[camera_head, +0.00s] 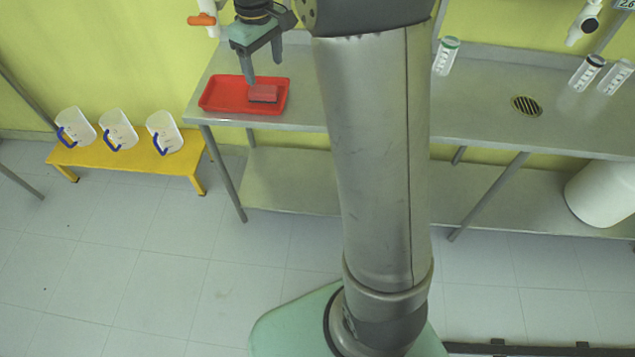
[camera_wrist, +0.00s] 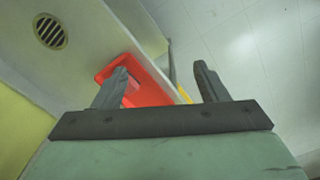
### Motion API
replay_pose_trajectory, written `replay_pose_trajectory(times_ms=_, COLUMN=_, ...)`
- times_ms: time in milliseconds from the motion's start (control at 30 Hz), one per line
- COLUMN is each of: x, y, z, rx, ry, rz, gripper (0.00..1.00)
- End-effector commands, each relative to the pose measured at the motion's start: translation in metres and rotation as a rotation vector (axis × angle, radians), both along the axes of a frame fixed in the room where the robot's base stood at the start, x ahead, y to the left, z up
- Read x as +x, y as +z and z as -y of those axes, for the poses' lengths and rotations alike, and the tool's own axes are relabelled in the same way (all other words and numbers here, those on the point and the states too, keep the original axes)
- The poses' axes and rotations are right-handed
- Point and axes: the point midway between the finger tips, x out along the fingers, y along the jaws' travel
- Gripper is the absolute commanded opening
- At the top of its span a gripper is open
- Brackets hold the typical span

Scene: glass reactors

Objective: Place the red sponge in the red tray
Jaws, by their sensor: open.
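The red tray (camera_head: 212,97) lies on the left end of the steel table. The red sponge (camera_head: 263,93) is inside the tray, in its right part. My gripper (camera_head: 264,70) is open above the tray, fingers pointing down, with one fingertip close to the sponge's upper left in the picture. Nothing shows between the fingers. In the wrist view my gripper (camera_wrist: 162,76) is open too, and part of the red tray (camera_wrist: 147,88) shows behind the left finger. I cannot make out the sponge there.
The steel table (camera_head: 480,105) runs to the right, with a drain (camera_head: 526,106) and a green-capped bottle (camera_head: 446,56). A yellow bench (camera_head: 130,162) with three white jugs stands at left. A pipe with an orange valve (camera_head: 202,20) is near my gripper.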

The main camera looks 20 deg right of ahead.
Motion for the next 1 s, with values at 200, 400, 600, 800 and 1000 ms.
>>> replay_pose_trajectory(times_ms=200, x=-0.157, y=-0.01, z=-0.005, rx=0.015, ry=-0.259, rz=0.018, gripper=0.67)
replay_pose_trajectory(times_ms=400, x=-0.258, y=-0.046, z=-0.007, rx=0.03, ry=-0.434, rz=0.024, gripper=0.67)
replay_pose_trajectory(times_ms=600, x=-0.291, y=-0.064, z=-0.007, rx=0.037, ry=-0.496, rz=0.024, gripper=0.67)
replay_pose_trajectory(times_ms=800, x=-0.292, y=-0.064, z=-0.007, rx=0.037, ry=-0.497, rz=0.021, gripper=0.67)
replay_pose_trajectory(times_ms=1000, x=-0.292, y=-0.064, z=-0.007, rx=0.035, ry=-0.496, rz=0.021, gripper=0.67)
